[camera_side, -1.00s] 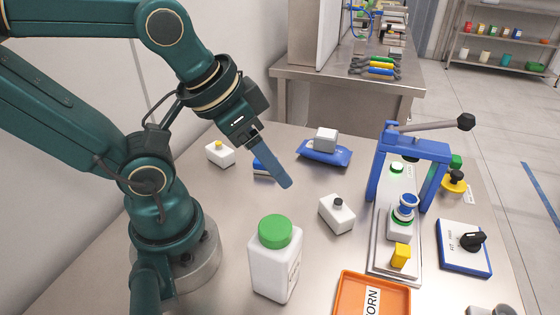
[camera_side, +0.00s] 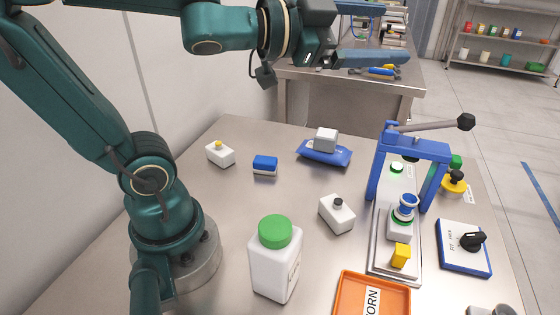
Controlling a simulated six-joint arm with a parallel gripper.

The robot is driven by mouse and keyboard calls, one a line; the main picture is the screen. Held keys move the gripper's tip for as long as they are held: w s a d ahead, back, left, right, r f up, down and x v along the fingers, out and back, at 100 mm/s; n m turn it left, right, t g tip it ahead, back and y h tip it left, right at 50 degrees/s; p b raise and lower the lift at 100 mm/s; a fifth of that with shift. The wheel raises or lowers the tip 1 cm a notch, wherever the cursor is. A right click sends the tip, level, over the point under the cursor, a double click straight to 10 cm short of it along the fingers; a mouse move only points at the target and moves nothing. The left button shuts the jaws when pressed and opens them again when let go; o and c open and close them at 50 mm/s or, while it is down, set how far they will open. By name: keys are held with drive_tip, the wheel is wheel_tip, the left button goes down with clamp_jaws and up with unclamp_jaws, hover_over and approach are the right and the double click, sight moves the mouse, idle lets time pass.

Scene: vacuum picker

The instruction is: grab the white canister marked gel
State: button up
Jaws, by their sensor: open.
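A large white canister (camera_side: 272,270) with a green lid stands upright at the front middle of the table. It has a label on its right side that I cannot read. A small white bottle with a dark cap (camera_side: 336,215) lies to its right, and a small white bottle with a yellow cap (camera_side: 220,155) lies at the back left. I see no readable "gel" marking on any of them.
A blue press (camera_side: 412,147) with a lever stands at the right, with a small bottle and yellow block on its base. An orange tray (camera_side: 345,290) sits at the front right. A blue sponge (camera_side: 265,163) and a blue pack (camera_side: 318,153) lie at the back.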

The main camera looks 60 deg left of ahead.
drive_tip(key=d+f+m+g+h, duration=0.1)
drive_tip(key=d+m+g+h, duration=0.1)
drive_tip(key=d+m+h, duration=0.35)
drive_tip(key=m+g+h, duration=0.5)
drive_tip(key=m+g, duration=0.2)
drive_tip(key=g, duration=1.2)
approach(278, 246)
drive_tip(key=shift+h, duration=0.25)
drive_tip(key=x, duration=0.6)
drive_tip(key=shift+w, duration=0.1)
drive_tip(key=shift+x, duration=2.55)
drive_tip(key=shift+a+f, duration=0.15)
drive_tip(key=shift+f, duration=0.1)
clamp_jaws()
